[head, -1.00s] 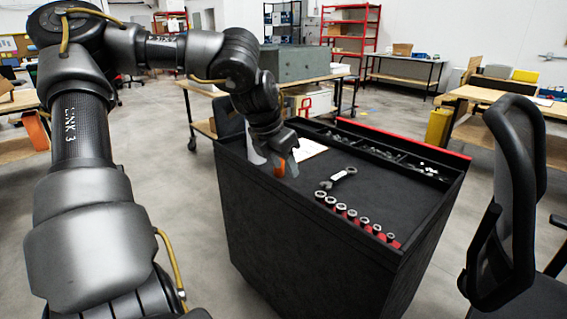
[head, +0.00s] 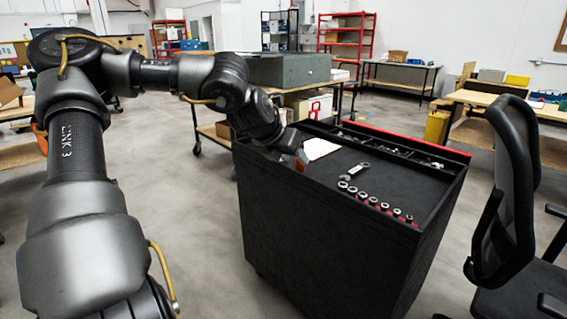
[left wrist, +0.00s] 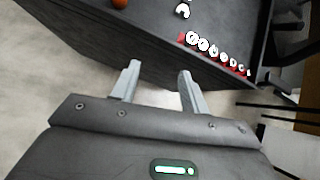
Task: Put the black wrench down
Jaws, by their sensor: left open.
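A wrench (head: 355,171) lies flat on the black top of the tool cart (head: 410,193), beside the row of sockets. It looks grey and metallic with a dark middle rather than plain black. Its end also shows at the top edge of the left wrist view (left wrist: 183,11). My left gripper (left wrist: 159,72) is open, with nothing between its two grey fingers. The fingers sit apart from the wrench, by the cart's side edge. In the head view my left gripper (head: 299,158) is at the cart's left rim, its fingers mostly hidden. My right gripper is not in view.
Several sockets (head: 374,200) stand in a red-lined row near the cart's front edge. A white sheet (head: 319,148) and small-part bins (head: 395,151) lie farther back. An orange object (left wrist: 120,3) is on the cart. A black chair (head: 505,200) stands at the right.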

